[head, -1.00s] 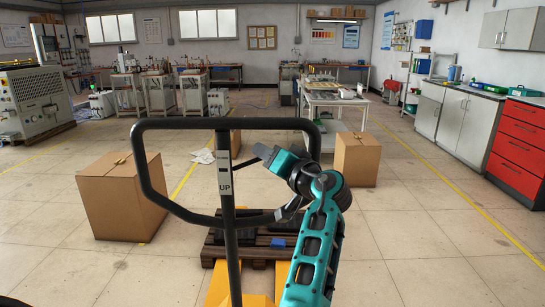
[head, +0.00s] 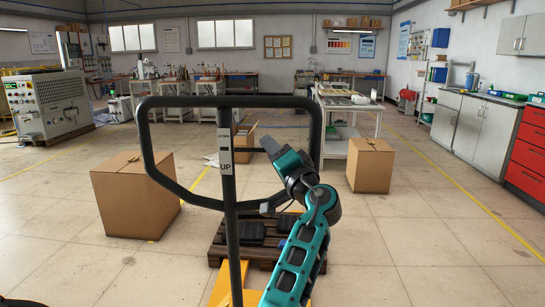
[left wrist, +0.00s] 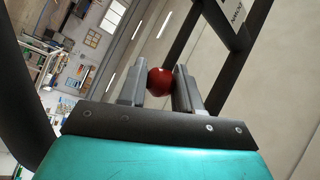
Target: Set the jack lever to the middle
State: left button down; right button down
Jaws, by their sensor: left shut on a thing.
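The pallet jack has a black looped handle (head: 310,130) on a post with a label reading "UP" (head: 226,166). My left gripper (head: 270,145) is inside the right part of the handle loop, on its teal arm. In the left wrist view, the gripper (left wrist: 158,88) is shut on a red ball knob (left wrist: 160,80), which sits between the two grey fingers. I take the knob to be the end of the jack lever; its stem is hidden. In the head view the knob does not show. My right gripper is not in view.
A wooden pallet (head: 216,252) with dark items lies on the floor past the handle. Cardboard boxes stand left (head: 135,195) and right (head: 370,168) of it. A white work table (head: 345,103) stands further back. Open floor lies on both sides.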

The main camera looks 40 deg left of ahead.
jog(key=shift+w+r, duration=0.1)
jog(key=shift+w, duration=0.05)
pick_arm(q)
jog(key=c, duration=0.8)
grip_release()
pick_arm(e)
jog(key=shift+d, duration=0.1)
pick_arm(q)
jog(key=b+v, duration=0.1)
jog(key=v, duration=1.2)
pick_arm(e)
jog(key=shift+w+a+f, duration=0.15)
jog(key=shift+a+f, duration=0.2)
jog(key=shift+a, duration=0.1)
pick_arm(q)
jog(key=shift+w+a+f, duration=0.1)
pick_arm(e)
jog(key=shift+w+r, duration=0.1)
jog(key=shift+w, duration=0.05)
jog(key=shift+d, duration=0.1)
